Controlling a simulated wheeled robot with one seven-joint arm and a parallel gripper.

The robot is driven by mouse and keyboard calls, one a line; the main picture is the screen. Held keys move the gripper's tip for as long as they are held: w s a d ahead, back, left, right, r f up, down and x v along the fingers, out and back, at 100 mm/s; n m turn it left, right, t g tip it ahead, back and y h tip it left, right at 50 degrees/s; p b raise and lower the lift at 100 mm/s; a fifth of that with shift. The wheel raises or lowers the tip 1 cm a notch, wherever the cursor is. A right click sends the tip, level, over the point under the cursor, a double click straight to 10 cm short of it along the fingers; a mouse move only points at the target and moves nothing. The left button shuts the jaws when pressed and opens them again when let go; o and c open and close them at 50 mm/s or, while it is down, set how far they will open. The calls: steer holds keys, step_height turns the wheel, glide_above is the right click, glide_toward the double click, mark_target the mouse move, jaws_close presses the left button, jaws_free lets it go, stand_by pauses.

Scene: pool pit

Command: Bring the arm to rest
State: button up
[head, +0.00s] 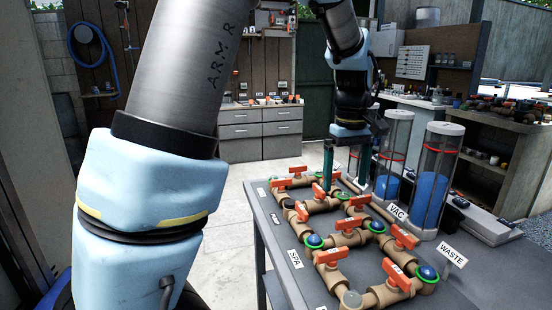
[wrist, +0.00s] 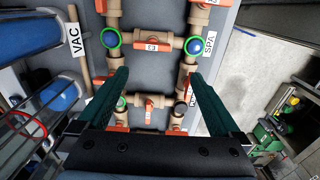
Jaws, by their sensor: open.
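My gripper (head: 345,168) is in the middle right of the head view, pointing down above the far part of the pipe assembly. Its two green fingers are spread apart with nothing between them. In the wrist view the open fingers (wrist: 158,76) reach over the tan pipes (wrist: 152,44) with orange valve handles. I cannot tell exactly how high the fingertips are above the pipes. My arm crosses the left and top of the head view and bends down to the gripper.
The grey table (head: 310,280) carries pipes, several orange handles (head: 404,236) and blue balls in green rings (head: 428,273). Clear canisters (head: 437,180) with blue contents stand to the right, close to my gripper. A drawer cabinet (head: 261,132) is behind. Open floor (head: 225,240) lies left of the table.

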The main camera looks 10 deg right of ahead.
steer(key=s+a+f+m, duration=0.1)
steer(key=s+a+f, duration=0.1)
steer(key=a, duration=1.2)
steer(key=s+a+f+m+t, duration=0.1)
steer(key=a+f, duration=0.4)
steer(key=a, duration=0.9)
steer(key=shift+s+a+f+m, duration=0.2)
steer(key=shift+s+f+m, duration=0.05)
steer(key=shift+s+m, duration=0.5)
